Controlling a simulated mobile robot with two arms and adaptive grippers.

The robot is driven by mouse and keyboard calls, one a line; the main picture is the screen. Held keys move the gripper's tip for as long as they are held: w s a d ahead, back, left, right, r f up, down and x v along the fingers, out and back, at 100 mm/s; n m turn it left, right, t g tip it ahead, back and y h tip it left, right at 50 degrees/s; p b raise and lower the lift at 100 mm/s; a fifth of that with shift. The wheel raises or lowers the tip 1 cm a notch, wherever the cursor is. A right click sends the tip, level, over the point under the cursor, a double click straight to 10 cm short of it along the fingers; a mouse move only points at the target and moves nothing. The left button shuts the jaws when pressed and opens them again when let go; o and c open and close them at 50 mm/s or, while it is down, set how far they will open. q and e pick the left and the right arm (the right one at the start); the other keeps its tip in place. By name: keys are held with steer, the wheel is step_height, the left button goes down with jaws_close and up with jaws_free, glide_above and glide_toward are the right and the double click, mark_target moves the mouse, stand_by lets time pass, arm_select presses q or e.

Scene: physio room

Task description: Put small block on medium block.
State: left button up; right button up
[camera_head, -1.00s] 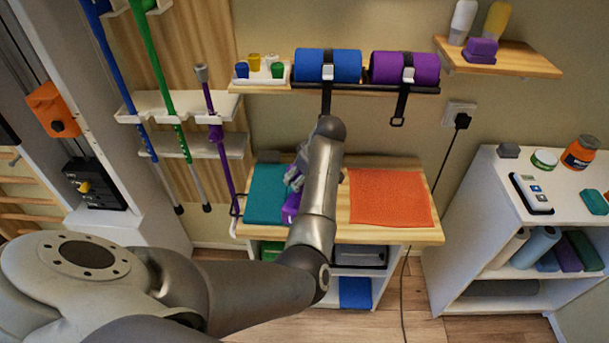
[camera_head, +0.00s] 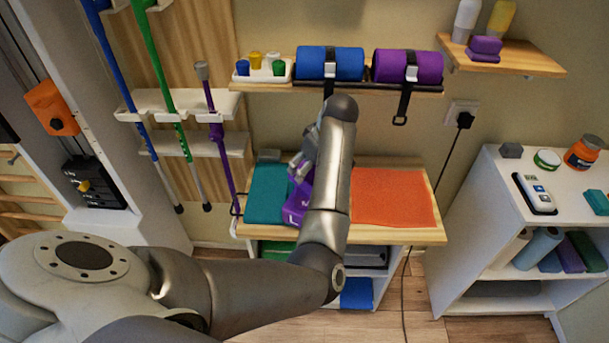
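A purple block marked with an L (camera_head: 292,214) shows on the low wooden table, between the teal mat and the orange mat. More purple rises behind it beside my forearm; I cannot tell whether this is one block or several stacked. My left gripper (camera_head: 299,166) is above and just behind the purple, mostly hidden by my own arm. Its fingers are small and partly covered, so I cannot tell whether they hold anything. I cannot make out which blocks are the small and medium ones. My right gripper is not in view.
The teal mat (camera_head: 265,197) and orange mat (camera_head: 392,197) lie on the wooden table (camera_head: 400,236). A grey item (camera_head: 268,156) sits at its back left. Above hangs a rack with a blue roll (camera_head: 330,64) and a purple roll (camera_head: 408,66). A white shelf (camera_head: 490,211) stands right.

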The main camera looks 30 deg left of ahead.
arm_select(q)
steer(key=b+v, duration=0.1)
steer(key=v, duration=0.5)
steer(key=shift+d+r, duration=0.2)
steer(key=shift+r, duration=0.2)
